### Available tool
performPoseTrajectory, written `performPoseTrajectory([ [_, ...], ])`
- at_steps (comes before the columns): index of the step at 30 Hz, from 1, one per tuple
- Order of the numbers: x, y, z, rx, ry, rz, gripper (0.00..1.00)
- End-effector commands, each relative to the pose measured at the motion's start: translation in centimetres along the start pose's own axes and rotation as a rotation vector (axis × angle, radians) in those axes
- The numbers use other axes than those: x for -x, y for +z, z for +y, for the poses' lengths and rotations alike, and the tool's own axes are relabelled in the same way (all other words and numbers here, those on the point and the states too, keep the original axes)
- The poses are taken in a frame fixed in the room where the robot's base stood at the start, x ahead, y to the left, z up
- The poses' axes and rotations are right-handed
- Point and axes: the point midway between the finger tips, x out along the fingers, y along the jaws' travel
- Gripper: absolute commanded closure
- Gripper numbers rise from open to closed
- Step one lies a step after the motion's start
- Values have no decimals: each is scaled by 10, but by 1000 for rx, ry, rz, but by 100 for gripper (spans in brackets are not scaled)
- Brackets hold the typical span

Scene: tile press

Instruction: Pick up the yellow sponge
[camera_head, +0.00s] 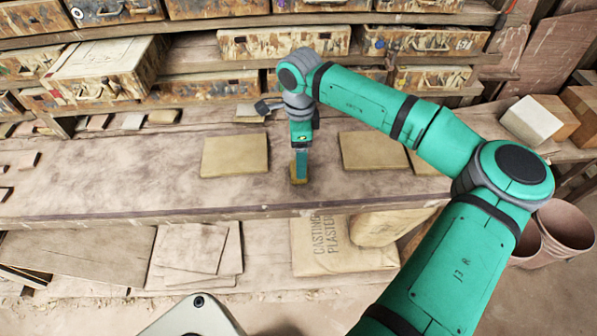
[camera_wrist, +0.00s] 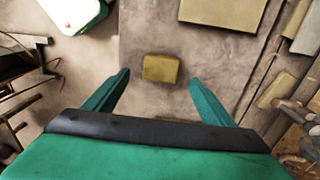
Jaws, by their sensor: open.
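The yellow sponge (camera_wrist: 161,68) is a small dull-yellow block lying on the workbench in the wrist view. It sits ahead of my gripper (camera_wrist: 157,90), roughly midway between the two spread green fingers. The fingers are open and do not touch it. In the head view my gripper (camera_head: 300,178) points down over the bench near its front edge. There the sponge (camera_head: 297,180) is mostly hidden behind the fingers.
Flat tan tiles lie on the bench (camera_head: 100,185) at left (camera_head: 235,156) and right (camera_head: 373,151) of my gripper. Shelves with paint-stained drawers (camera_head: 205,88) stand behind. A casting plaster bag (camera_head: 335,245) sits below the front edge. The bench's left part is fairly clear.

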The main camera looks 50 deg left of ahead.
Motion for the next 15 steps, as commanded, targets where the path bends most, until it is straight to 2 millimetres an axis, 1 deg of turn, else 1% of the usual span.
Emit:
performPoseTrajectory([
  [9, -40, 3, 0, 1, 3, -1, 23],
  [12, -48, 4, -1, 3, 1, -1, 23],
  [15, -49, 4, -1, 4, 1, 0, 23],
])
